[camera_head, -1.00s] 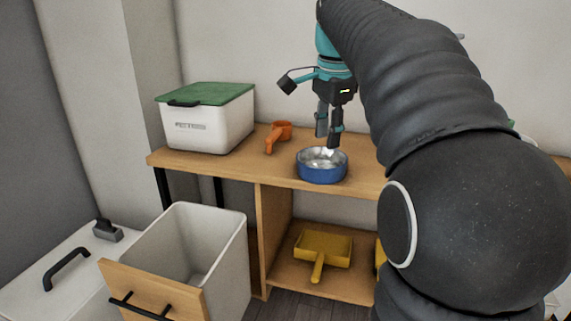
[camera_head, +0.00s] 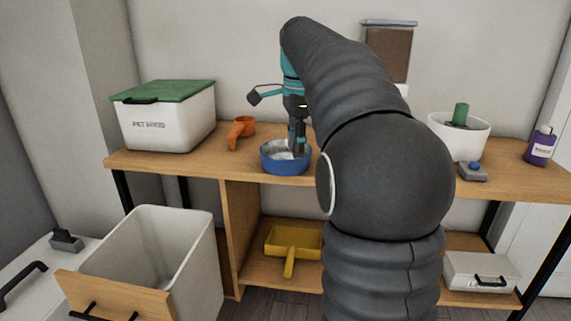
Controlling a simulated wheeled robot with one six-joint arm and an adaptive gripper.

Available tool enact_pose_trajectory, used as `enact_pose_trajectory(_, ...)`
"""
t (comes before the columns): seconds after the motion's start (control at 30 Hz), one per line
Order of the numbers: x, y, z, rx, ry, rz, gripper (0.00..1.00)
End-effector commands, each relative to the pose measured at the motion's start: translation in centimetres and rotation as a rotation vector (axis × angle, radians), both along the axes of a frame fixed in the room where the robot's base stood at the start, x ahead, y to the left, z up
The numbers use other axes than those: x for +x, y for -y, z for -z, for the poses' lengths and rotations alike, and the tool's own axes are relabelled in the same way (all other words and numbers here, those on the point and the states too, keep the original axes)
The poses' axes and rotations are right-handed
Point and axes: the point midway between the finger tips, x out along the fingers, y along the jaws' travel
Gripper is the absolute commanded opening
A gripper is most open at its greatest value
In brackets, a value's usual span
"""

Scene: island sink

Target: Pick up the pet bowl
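The pet bowl (camera_head: 285,163) is round, blue outside and silvery inside. It stands upright on the wooden shelf top, near the front edge. My gripper (camera_head: 298,147) points down at the bowl's right and back part, with its fingertips at or just inside the rim. The fingers overlap in this view, so I cannot tell how far apart they are or whether they touch the rim. My dark arm hides the area right of the bowl.
On the wooden shelf top (camera_head: 190,163), an orange scoop (camera_head: 238,133) lies left of the bowl, beside a white pet food bin (camera_head: 165,127). A white pot (camera_head: 459,137) and a purple bottle (camera_head: 541,147) stand right. A yellow dustpan (camera_head: 293,243) lies below. An open drawer bin (camera_head: 160,250) juts out.

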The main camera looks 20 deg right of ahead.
Motion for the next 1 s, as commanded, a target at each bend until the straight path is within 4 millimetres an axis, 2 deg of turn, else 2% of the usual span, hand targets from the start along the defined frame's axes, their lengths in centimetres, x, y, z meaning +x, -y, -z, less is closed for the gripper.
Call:
enact_pose_trajectory(0.4,0.3,0.2,4.8,0.0,-0.001,0.0,0.35)
enact_pose_trajectory(0.7,0.3,0.3,5.2,0.0,0.0,0.0,0.35)
enact_pose_trajectory(0.73,0.3,0.3,5.2,0.0,0.0,0.0,0.32)
enact_pose_trajectory(0.87,0.3,0.3,5.2,0.0,0.0,0.0,0.0)
enact_pose_trajectory(1.0,0.3,0.3,5.2,0.0,0.0,0.0,0.0)
